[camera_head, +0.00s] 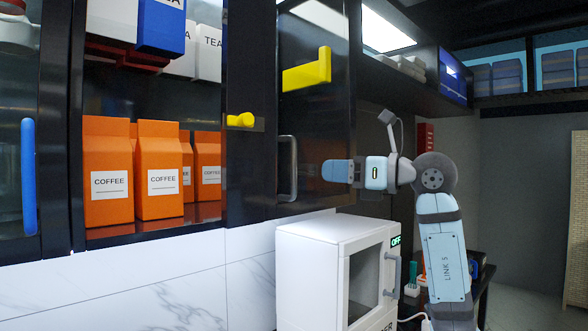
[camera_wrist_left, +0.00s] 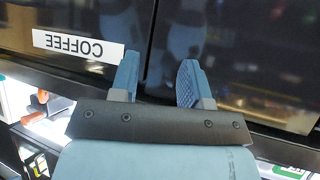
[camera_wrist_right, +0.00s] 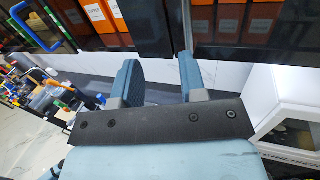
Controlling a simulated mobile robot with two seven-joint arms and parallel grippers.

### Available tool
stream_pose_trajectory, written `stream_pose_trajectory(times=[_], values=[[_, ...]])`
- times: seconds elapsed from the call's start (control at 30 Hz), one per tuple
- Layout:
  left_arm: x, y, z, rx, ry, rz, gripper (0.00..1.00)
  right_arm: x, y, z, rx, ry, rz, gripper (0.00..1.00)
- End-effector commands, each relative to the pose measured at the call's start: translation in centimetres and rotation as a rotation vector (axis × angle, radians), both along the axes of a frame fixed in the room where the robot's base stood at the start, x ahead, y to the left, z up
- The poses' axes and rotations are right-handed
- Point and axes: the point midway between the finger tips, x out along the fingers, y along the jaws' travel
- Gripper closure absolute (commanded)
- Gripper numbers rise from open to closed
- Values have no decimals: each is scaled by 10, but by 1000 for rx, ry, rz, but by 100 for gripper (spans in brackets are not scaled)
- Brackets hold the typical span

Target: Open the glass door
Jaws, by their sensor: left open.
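A dark, glossy glass door panel (camera_head: 262,185) with an upright grey metal handle (camera_head: 288,168) is in the middle of the head view. Another dark glass panel (camera_head: 12,150) with an upright blue handle (camera_head: 28,175) is at the left edge. My right gripper (camera_head: 336,171) points left, a little right of the grey handle in the picture and apart from it. In the right wrist view its fingers (camera_wrist_right: 158,85) are apart and empty. My left gripper (camera_wrist_left: 157,80) is outside the head view; its wrist view shows it open and empty before a dark glossy surface with a COFFEE label (camera_wrist_left: 78,46).
Orange coffee boxes (camera_head: 107,180) stand on the shelf between the panels, with tea boxes above. A yellow handle (camera_head: 308,72) and yellow knob (camera_head: 240,120) stick out. A white oven-like box (camera_head: 310,250) stands below my right gripper.

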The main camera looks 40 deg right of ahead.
Motion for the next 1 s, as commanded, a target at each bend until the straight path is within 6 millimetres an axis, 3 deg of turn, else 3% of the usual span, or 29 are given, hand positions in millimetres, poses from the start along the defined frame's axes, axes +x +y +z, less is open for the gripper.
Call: stream_pose_trajectory(times=[0.1,0.27,0.8,1.0], values=[[0,0,-2,0,0,0,57,-13,-23,15,-34,7,-107,61],[0,0,1,0,-1,0,57,-9,-28,19,-41,16,-137,61],[-2,1,18,13,-5,-7,57,92,2,19,-39,17,-131,61],[-1,1,24,11,-9,-7,57,112,7,18,-40,16,-133,61]])
